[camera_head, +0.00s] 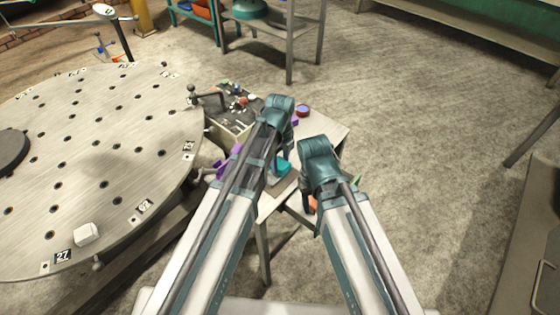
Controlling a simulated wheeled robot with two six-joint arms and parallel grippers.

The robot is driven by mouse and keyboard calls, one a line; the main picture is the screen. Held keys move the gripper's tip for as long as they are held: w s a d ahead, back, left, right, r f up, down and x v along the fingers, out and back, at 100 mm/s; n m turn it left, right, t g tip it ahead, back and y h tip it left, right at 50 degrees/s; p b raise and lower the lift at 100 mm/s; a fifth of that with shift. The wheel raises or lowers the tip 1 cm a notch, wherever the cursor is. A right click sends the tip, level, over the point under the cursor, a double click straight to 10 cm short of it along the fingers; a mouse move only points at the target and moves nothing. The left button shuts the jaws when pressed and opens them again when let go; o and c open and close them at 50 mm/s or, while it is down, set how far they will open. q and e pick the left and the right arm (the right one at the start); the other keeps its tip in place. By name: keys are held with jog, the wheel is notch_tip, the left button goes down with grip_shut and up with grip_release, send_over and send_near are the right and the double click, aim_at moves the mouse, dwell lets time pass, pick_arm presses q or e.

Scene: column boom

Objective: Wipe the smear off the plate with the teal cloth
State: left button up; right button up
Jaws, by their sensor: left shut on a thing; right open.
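The teal cloth (284,165) shows as a small bright patch beside my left forearm, low over the small table (326,128). My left gripper (273,175) points down there, mostly hidden behind its own arm, and is shut on the cloth. A grey-brown flat surface (286,184) shows just below the cloth; I cannot tell whether it is the plate. No smear can be made out. My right gripper (314,203) is open, mostly hidden below its wrist, near the table's right front edge. A small orange thing shows beside it.
A purple round thing (303,110) stands at the back, and another purple thing (222,167) at the left. A large round perforated table (90,160) fills the left.

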aim_at(273, 176)
pick_arm(q)
jog(key=shift+s+a+f, duration=0.1)
jog(key=shift+s+a, duration=0.4)
jog(key=shift+s, duration=0.25)
jog(key=shift+s+a+f, duration=0.1)
jog(key=shift+s+a, duration=0.4)
jog(key=shift+s, duration=0.25)
jog(key=shift+s+a+r, duration=0.1)
jog(key=shift+s+a, duration=0.45)
jog(key=shift+s, duration=0.2)
jog(key=shift+s+a+r, duration=0.1)
jog(key=shift+s+a, duration=0.4)
jog(key=shift+s, duration=0.2)
jog(key=shift+w, duration=0.1)
notch_tip(273, 176, up, 6)
jog(key=p, duration=0.6)
notch_tip(273, 176, up, 3)
jog(key=p, duration=0.3)
